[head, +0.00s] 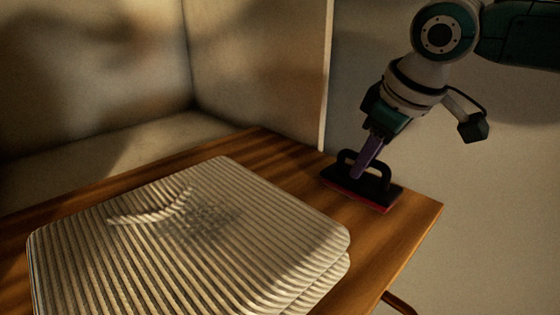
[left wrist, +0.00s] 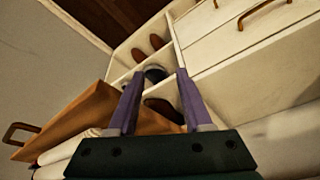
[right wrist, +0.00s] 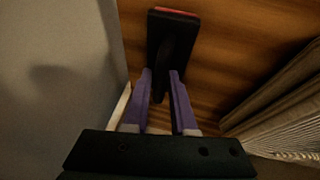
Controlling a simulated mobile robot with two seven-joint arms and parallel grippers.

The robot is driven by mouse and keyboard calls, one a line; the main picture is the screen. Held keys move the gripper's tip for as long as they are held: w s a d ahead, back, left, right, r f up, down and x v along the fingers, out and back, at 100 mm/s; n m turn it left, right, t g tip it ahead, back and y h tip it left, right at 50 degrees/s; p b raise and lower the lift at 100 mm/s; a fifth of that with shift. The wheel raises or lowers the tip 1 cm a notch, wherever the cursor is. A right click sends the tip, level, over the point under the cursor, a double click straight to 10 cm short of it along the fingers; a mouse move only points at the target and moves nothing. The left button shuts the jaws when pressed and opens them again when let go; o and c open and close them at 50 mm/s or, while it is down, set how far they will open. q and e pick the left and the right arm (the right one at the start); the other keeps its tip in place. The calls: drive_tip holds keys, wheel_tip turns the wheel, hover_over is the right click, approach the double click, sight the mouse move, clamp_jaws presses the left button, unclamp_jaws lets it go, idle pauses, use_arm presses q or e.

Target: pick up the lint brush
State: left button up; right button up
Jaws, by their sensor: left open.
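The lint brush (head: 344,184) is dark with a red underside edge and a raised loop handle. It lies at the table's far right corner. My right gripper (head: 365,168) points down at its handle. In the right wrist view, the purple fingers (right wrist: 161,80) stand close on both sides of the dark handle of the brush (right wrist: 172,40), which fills the gap between them. The brush appears to rest on the table. My left gripper (left wrist: 160,80) is open and empty in the left wrist view, away from the brush; the head view does not show it.
A folded striped cloth stack (head: 200,230) covers much of the wooden table (head: 400,225), left of the brush. A pale panel (head: 260,70) stands behind. The left wrist view shows shoes (left wrist: 157,42) in a compartment and white drawers (left wrist: 240,60) with handles.

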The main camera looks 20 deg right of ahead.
drive_tip(key=shift+f, duration=0.1)
drive_tip(key=shift+c, duration=0.2)
clamp_jaws()
idle(0.4)
wheel_tip(320, 180, up, 20)
drive_tip(key=p, duration=0.1)
drive_tip(key=shift+p, duration=0.35)
drive_tip(key=shift+c, duration=1.2)
unclamp_jaws()
clamp_jaws()
